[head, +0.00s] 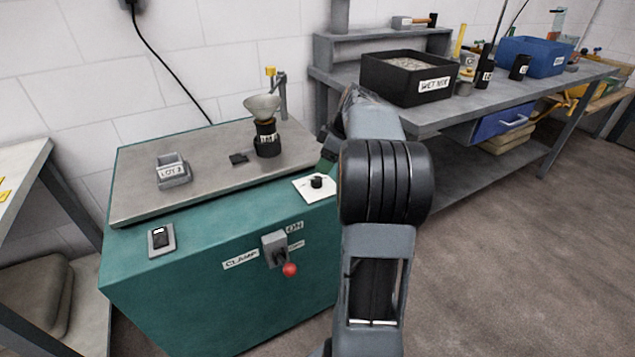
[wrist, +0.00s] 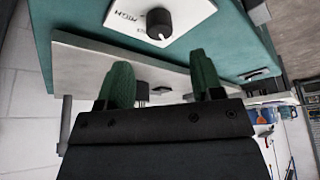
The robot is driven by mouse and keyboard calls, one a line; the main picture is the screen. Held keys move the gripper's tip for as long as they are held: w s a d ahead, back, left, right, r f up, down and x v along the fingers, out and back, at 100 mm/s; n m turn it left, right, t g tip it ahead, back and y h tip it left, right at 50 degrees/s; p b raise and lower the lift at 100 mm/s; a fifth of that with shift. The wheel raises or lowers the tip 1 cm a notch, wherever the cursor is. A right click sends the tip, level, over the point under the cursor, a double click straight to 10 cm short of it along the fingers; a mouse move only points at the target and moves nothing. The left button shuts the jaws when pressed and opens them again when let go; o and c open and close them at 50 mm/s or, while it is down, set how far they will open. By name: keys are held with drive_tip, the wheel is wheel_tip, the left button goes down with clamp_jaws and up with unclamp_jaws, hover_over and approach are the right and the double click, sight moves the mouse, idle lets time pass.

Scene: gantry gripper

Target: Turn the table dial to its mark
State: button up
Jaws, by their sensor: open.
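The table dial is a black round knob (head: 316,182) on a white plate (head: 300,187), set at the right front of the green cabinet's top. In the wrist view the knob (wrist: 159,22) shows a small white line on its lower edge. Its white plate (wrist: 196,12) carries printing that seems to read HIGH, seen at an odd angle. My gripper (wrist: 161,76) has two green fingers spread apart with nothing between them. The knob lies beyond the fingertips, roughly in line with the gap, and apart from them. In the head view my gripper (head: 328,160) is mostly hidden behind my arm, close above the plate.
The green cabinet (head: 200,285) has a red-tipped clamp lever (head: 288,268) on its front and a rocker switch (head: 161,239) at left. On its top stand a small grey bin (head: 173,171) and a black holder with a funnel (head: 266,140). A workbench (head: 435,117) stands behind, right.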

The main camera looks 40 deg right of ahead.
sight(316, 179)
drive_tip(key=b+x, duration=0.1)
drive_tip(key=x, duration=0.6)
drive_tip(key=shift+b, duration=0.35)
drive_tip(key=shift+c, duration=0.2)
